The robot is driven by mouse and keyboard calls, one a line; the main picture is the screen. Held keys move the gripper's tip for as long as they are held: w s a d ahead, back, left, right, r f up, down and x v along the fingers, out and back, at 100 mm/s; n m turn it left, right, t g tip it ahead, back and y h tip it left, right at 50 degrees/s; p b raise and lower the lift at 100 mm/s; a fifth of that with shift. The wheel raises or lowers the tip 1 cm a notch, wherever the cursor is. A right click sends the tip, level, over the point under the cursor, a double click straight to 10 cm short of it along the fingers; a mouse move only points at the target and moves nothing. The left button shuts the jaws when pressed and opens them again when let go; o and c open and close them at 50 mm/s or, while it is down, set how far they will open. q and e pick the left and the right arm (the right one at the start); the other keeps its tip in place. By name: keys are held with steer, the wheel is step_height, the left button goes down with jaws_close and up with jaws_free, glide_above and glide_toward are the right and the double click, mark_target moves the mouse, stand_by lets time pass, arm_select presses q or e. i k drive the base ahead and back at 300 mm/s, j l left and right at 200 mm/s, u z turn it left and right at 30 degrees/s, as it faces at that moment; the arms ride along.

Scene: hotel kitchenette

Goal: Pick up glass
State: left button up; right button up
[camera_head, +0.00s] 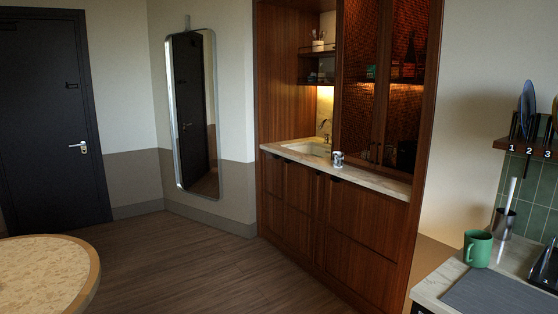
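A small cup-like vessel (337,158), grey and shiny with dark patches, stands upright on the pale stone counter (375,180) of the wooden kitchenette, right of the sink. It is too small to tell for certain whether it is a glass. It stands well away from me across the room. Neither of my grippers shows in the head view.
A wooden floor (210,260) lies open before the kitchenette. A round table (92,285) is at lower left. At right, a near counter (432,288) holds a green mug (478,248), a metal canister (506,223) and a grey mat (495,295). A sink (308,148) is set in the far counter.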

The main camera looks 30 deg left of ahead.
mark_target(337, 157)
steer(key=u, duration=0.8)
steer(key=i, duration=4.8)
steer(key=j+z, duration=0.15)
